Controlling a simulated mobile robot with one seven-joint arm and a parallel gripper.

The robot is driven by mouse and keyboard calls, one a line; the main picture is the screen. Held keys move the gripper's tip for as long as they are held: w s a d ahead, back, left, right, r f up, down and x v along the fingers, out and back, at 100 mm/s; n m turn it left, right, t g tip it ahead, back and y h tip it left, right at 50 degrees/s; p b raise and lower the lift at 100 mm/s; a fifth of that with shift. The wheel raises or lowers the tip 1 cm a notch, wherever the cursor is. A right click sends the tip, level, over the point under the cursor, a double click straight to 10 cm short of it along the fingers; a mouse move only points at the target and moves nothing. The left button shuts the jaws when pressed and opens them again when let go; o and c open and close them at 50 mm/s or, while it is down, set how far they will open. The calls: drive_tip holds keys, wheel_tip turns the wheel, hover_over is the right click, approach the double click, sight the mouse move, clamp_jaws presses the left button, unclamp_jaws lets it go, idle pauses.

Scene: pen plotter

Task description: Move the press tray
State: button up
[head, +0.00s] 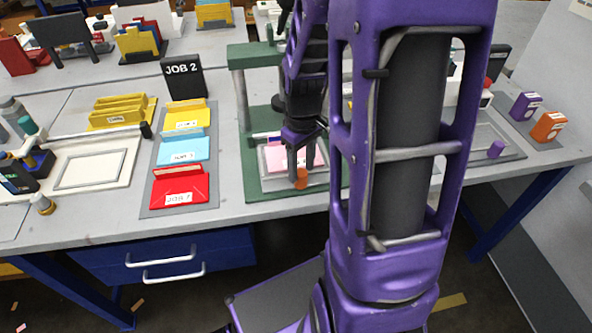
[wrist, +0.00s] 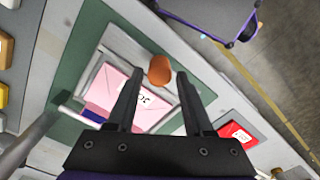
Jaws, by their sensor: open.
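The press tray (head: 315,181) is a light grey frame on the green base of a press. A pink envelope (head: 276,157) with a white label lies in it. An orange knob (head: 301,181) stands at the tray's front edge. In the wrist view the tray (wrist: 92,72), pink envelope (wrist: 113,80) and orange knob (wrist: 160,70) show past my fingers. My gripper (head: 296,172) is open, pointing down at the knob; its fingertips (wrist: 159,77) appear on either side of the knob. I cannot tell whether they touch it. My arm hides part of the press.
The green press (head: 238,95) has an upright post close to my gripper on the left. A grey mat (head: 147,190) with red, blue and yellow folders lies further left, below a black JOB 2 sign (head: 183,78). Purple and orange boxes (head: 549,126) stand at right.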

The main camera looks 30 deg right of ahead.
sight(301, 172)
drive_tip(key=shift+f, duration=1.65)
clamp_jaws()
drive_tip(key=shift+w, duration=0.1)
